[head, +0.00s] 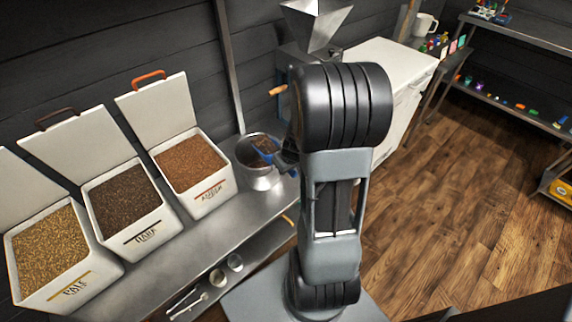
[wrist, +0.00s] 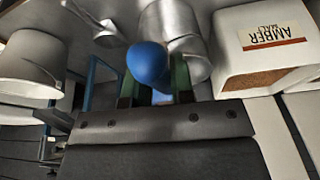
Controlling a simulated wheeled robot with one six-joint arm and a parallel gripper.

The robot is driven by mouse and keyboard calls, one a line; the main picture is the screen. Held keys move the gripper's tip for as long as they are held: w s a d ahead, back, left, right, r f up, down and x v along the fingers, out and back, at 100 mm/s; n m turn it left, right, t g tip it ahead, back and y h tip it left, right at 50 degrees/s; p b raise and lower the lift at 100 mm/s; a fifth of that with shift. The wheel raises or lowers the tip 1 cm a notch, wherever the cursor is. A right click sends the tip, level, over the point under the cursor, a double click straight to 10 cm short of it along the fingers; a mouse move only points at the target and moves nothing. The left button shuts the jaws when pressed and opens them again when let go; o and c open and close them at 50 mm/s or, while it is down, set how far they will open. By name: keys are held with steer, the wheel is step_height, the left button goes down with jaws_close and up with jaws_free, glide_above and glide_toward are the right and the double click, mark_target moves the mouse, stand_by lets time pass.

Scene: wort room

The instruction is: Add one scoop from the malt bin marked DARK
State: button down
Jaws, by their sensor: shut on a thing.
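The malt bin marked DARK (head: 128,208) stands open on the steel bench, filled with dark brown grain, between the PALE bin (head: 50,255) and the AMBER bin (head: 195,172). My gripper (head: 284,160) is shut on the blue handle of a scoop (head: 266,156), at the metal pot (head: 262,180) right of the AMBER bin. The scoop is over or within the pot's mouth. Brown grain shows there, but I cannot tell whether it lies in scoop or pot. In the wrist view the blue handle (wrist: 149,62) sits between the green fingers of my gripper (wrist: 156,92).
The raised bin lids (head: 160,110) stand behind the bins. A grain mill with a metal hopper (head: 314,22) and a white cabinet (head: 400,65) stand beyond my arm. Small cups (head: 235,262) sit on the lower shelf. The wooden floor (head: 450,190) to the right is clear.

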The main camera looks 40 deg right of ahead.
steer(key=shift+w+r+p, duration=0.15)
steer(key=shift+r+p, duration=0.1)
steer(key=shift+p, duration=0.6)
steer(key=shift+r+p, duration=0.2)
steer(key=shift+p, duration=0.45)
steer(key=p, duration=0.2)
steer(key=r+g+p, duration=0.1)
steer(key=p, duration=0.2)
steer(key=shift+w+r, duration=0.15)
steer(key=shift+w, duration=0.15)
steer(key=r+p, duration=0.1)
steer(key=p, duration=0.2)
steer(key=r+g+p, duration=0.1)
steer(key=p, duration=0.2)
steer(key=shift+w+g, duration=0.3)
steer(key=shift+w, duration=0.05)
steer(key=r+p, duration=0.1)
steer(key=r+g+p, duration=0.1)
steer(key=p, duration=0.1)
steer(key=shift+w, duration=0.4)
steer(key=w+r+g+p, duration=0.2)
steer(key=w+r+g, duration=0.3)
steer(key=w+g, duration=0.2)
steer(key=shift+w+r+p, duration=0.4)
steer(key=shift+w, duration=0.15)
steer(key=shift+r, duration=0.1)
